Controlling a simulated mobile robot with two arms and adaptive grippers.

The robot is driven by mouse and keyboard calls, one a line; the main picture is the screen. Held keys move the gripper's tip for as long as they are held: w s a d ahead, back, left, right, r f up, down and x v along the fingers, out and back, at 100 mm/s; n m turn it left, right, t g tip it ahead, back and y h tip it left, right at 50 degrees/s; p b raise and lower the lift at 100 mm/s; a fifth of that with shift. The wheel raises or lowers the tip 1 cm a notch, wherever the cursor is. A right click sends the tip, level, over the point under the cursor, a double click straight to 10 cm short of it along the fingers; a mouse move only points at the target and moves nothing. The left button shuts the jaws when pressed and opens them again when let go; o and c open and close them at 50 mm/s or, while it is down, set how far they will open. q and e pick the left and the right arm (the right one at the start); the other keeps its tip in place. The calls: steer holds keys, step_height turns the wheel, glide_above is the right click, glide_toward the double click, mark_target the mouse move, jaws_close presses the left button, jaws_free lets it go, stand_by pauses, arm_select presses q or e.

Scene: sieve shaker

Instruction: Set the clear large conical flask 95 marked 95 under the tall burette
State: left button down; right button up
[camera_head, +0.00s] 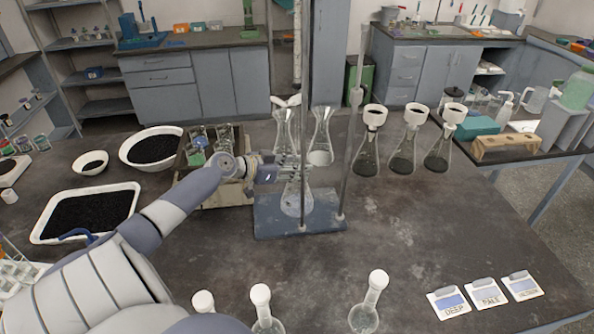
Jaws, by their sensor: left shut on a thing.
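My left gripper (290,170) is shut on the neck of a clear conical flask (297,201). The flask looks upright over the blue stand base (262,224); I cannot tell whether it touches the base. A number 95 is not readable on it. Two tall uprights rise at the stand, one (304,90) directly above the flask and one (356,110) to its right; I cannot tell for sure which is the tall burette. The gripper hides part of the flask's neck. My right gripper is not in view.
Two clear flasks (321,140) stand behind the base. Three flasks with dark contents and white cups (403,150) stand to the right. Stoppered flasks (365,314) stand in front. Black-filled trays (134,196) lie left, labelled cards (484,294) front right. The table right of the base is clear.

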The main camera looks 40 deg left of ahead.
arm_select(q)
steer(key=shift+w+r, duration=0.1)
steer(key=c, duration=1.2)
jaws_free()
steer(key=shift+s, duration=0.2)
steer(key=p+v, duration=0.3)
steer(key=v, duration=0.9)
steer(key=shift+w, duration=0.1)
